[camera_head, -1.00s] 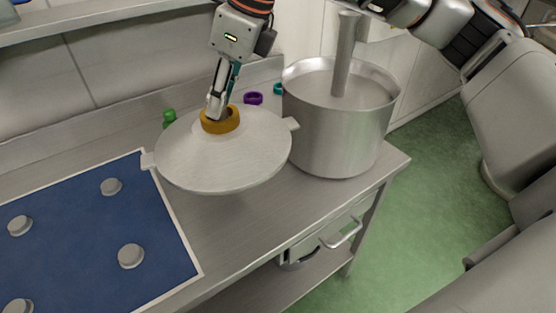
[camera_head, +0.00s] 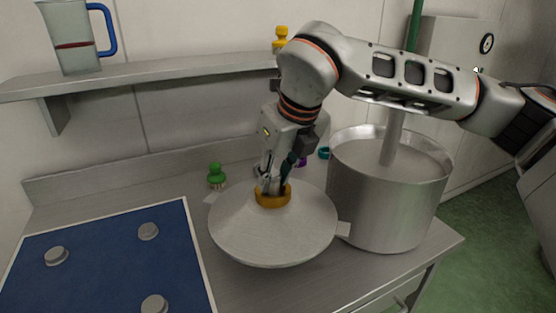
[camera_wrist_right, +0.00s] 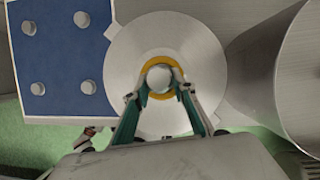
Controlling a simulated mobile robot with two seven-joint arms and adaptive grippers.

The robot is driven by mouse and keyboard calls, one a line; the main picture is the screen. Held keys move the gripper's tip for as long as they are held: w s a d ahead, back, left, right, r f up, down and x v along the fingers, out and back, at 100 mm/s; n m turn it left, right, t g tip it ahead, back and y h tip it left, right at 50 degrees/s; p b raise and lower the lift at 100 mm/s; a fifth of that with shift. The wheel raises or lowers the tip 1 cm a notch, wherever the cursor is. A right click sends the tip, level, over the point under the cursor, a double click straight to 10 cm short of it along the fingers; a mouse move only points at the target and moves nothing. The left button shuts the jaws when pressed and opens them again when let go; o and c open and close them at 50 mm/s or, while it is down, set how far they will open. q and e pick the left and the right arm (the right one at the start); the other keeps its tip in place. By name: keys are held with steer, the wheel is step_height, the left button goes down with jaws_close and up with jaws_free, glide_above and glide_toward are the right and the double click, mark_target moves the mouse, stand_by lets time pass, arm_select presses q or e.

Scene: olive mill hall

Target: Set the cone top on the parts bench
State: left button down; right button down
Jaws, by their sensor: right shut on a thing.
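The cone top (camera_head: 275,235) is a wide, shallow grey metal cone with two side tabs and an orange-yellow collar (camera_head: 273,197) at its peak. It is close to upright over the steel bench (camera_head: 130,193), between the blue mat and the big pot. I cannot tell whether its rim touches the bench. My right gripper (camera_head: 270,187) points down and is shut on the collar. In the right wrist view the cone top (camera_wrist_right: 205,50) lies below my fingers (camera_wrist_right: 160,88), which are at the collar.
A large steel pot (camera_head: 380,205) stands close on the right. A blue mat (camera_head: 95,265) with several grey knobs lies on the left. Behind are a green-topped item (camera_head: 216,175) and purple and teal rings (camera_head: 324,153). A shelf (camera_head: 180,70) holds a jug (camera_head: 78,40).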

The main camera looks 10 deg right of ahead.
mark_target(283, 207)
step_height(283, 207, down, 12)
stand_by(0.6)
steer(key=c, duration=1.8)
jaws_free()
steer(key=shift+f, duration=0.2)
steer(key=shift+o, duration=0.6)
steer(key=shift+s+r, duration=0.15)
steer(key=shift+r, duration=0.35)
steer(key=v, duration=1.1)
steer(key=shift+s, duration=0.15)
